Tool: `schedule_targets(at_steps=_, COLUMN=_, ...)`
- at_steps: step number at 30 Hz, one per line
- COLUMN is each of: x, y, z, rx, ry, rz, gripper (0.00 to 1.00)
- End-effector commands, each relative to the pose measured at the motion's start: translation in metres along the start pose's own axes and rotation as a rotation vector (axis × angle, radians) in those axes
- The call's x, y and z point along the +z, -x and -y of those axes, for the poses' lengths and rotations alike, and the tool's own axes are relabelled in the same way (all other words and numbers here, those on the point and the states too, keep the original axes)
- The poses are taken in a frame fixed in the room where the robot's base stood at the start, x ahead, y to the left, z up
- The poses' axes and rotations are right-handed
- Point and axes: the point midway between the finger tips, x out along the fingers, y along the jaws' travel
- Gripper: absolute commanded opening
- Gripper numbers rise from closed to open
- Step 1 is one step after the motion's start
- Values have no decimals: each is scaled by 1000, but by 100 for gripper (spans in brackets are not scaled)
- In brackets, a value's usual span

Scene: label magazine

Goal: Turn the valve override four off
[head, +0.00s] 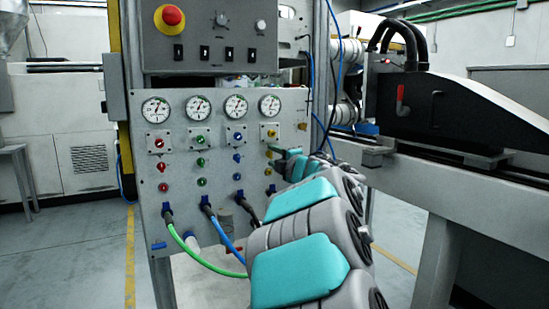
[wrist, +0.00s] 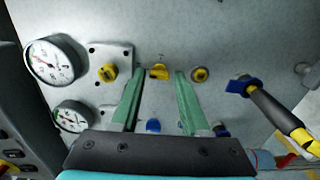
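My gripper (wrist: 159,76) is open in the wrist view, its two green fingers pointing at the panel. A small yellow knob (wrist: 158,72) of the fourth column shows between the fingertips, with a gap on each side. In the head view my gripper (head: 280,158) is at the right side of the panel, in front of the fourth column. There the yellow knob (head: 268,154) is partly hidden by my gripper. A square plate with a yellow selector (head: 270,134) sits above it. I cannot read any label naming override four.
In the wrist view a round yellow fitting (wrist: 200,75) and a blue-handled hose valve (wrist: 242,85) lie right of the fingers, and gauges (wrist: 52,61) lie left. The control box (head: 210,35) overhangs the panel's top. Hoses (head: 200,255) hang below.

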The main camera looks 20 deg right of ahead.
Motion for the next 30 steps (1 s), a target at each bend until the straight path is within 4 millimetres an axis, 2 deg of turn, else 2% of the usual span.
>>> schedule_targets(at_steps=1, x=0, y=0, z=0, rx=0, ry=0, rz=0, gripper=52)
schedule_targets(at_steps=4, x=0, y=0, z=0, rx=1, ry=-1, rz=0, gripper=62)
schedule_targets(at_steps=12, x=0, y=1, z=-1, rx=1, ry=-1, rz=1, gripper=62)
schedule_targets(at_steps=17, x=1, y=8, z=0, rx=0, ry=-2, rz=2, gripper=62)
schedule_targets(at_steps=30, x=0, y=66, z=-2, rx=2, ry=1, rz=2, gripper=62)
